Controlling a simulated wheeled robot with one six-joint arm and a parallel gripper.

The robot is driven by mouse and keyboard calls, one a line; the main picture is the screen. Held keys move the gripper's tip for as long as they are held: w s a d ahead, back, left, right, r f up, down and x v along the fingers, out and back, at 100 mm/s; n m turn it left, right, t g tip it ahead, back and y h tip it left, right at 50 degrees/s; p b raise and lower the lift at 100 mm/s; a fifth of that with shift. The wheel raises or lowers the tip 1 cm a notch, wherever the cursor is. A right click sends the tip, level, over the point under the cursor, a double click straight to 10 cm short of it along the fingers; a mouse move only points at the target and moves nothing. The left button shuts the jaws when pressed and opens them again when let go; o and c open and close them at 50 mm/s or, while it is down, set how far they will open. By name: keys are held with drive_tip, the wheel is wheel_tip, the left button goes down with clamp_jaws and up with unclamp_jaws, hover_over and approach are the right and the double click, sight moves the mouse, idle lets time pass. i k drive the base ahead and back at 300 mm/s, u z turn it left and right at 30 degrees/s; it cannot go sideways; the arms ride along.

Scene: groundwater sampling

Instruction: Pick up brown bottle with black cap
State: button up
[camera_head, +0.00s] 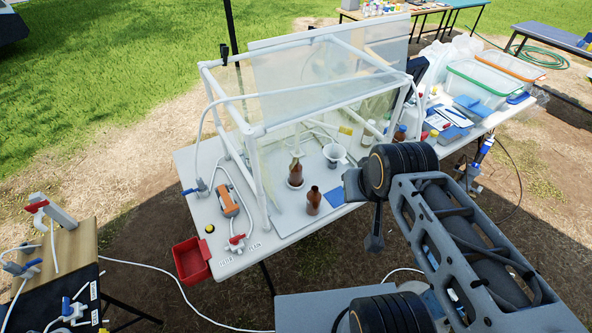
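A small brown bottle (313,201) stands upright on the white table, near the front of the clear-walled frame. Another brownish bottle (400,134) with a bluish top stands farther back right, partly hidden by the frame. My gripper (374,241) hangs at the end of my arm, right of the two front bottles and apart from them. Its fingers are seen edge-on, so their opening is unclear.
A white pipe frame (255,160) with clear sheets encloses the table's left part. A white funnel (334,152) and a blue pad (334,198) are near the bottles. A red bin (192,260) hangs at the front left. Clear tubs (480,85) crowd the far right.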

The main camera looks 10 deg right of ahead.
sight(295, 168)
drive_tip(key=z, duration=0.95)
drive_tip(key=i, duration=0.9)
drive_tip(key=u, duration=3.6)
